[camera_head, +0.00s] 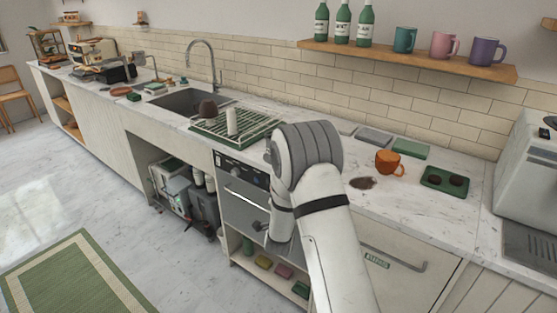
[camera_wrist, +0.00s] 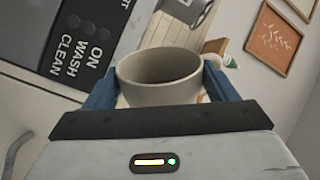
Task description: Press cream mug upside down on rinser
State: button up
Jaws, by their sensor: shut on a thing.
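The cream mug (camera_wrist: 158,94) shows in the wrist view, between the blue fingers of my gripper (camera_wrist: 160,84). The fingers are closed on its two sides. Its round opening faces the top of the wrist picture and its inside looks empty. The wrist picture is tilted, so I cannot tell exactly how the mug stands in the room. In the head view my arm hides my gripper and the mug. I cannot make out a rinser in either view.
A control panel (camera_wrist: 92,50) with white lettering is close to the mug. A drying rack (camera_head: 262,131) stands by the sink (camera_head: 180,100). An orange mug (camera_head: 390,163), a brown spill (camera_head: 362,183) and a green tray (camera_head: 432,183) are on the right counter.

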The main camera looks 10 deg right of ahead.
jog(key=shift+r+m, duration=0.1)
jog(key=shift+m, duration=0.2)
jog(key=m+b, duration=0.4)
jog(key=m, duration=0.2)
jog(key=shift+m+b, duration=2.65)
jog(key=shift+m, duration=0.35)
